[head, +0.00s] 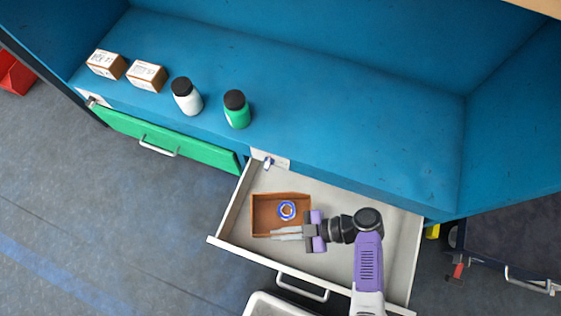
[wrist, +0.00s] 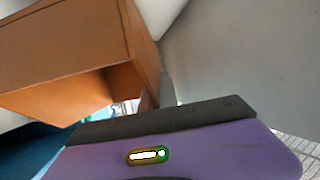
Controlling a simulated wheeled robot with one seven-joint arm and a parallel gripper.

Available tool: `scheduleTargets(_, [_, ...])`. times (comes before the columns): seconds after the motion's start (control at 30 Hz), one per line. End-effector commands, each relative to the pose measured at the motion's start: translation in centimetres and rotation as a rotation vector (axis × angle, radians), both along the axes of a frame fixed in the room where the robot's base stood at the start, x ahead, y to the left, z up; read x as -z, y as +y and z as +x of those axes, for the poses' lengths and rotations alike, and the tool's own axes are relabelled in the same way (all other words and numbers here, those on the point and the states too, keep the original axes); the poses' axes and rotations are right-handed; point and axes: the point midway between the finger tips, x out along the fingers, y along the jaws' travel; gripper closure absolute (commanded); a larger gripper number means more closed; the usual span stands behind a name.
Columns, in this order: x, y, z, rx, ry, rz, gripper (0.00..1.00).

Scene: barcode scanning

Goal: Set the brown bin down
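The brown bin (head: 264,203) is an open box inside the pulled-out drawer, towards its left side. It holds a blue-and-white ring-shaped item (head: 287,211). My gripper (head: 284,233) reaches in from the right, with its grey fingers along the bin's near wall, and appears shut on that wall. The wrist view shows the bin (wrist: 70,55) large at upper left, with a grey finger (wrist: 167,90) against its edge. The other finger is mostly hidden there. I cannot tell whether the bin's underside touches the drawer floor.
The open drawer (head: 342,193) has bare floor behind and right of the bin, with low walls around it. Two small boxes (head: 146,76), a white bottle (head: 187,99) and a green bottle (head: 237,112) stand on the blue shelf (head: 330,110). A green drawer (head: 165,138) is at left.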

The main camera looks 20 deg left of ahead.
Motion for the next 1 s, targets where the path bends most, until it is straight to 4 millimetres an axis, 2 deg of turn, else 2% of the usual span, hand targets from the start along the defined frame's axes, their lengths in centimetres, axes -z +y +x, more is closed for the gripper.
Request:
scheduleTargets(0.3, [4.0, 0.0, 0.1, -0.001, -0.001, 0.002, 1.00])
scheduleTargets(0.77, [4.6, 0.0, 0.0, -0.001, -0.001, 0.002, 1.00])
scheduleTargets(0.9, [4.5, 0.0, 0.0, 0.000, 0.000, 0.000, 0.75])
scheduleTargets(1.0, [4.5, 0.0, 0.0, 0.000, 0.000, 0.000, 0.75])
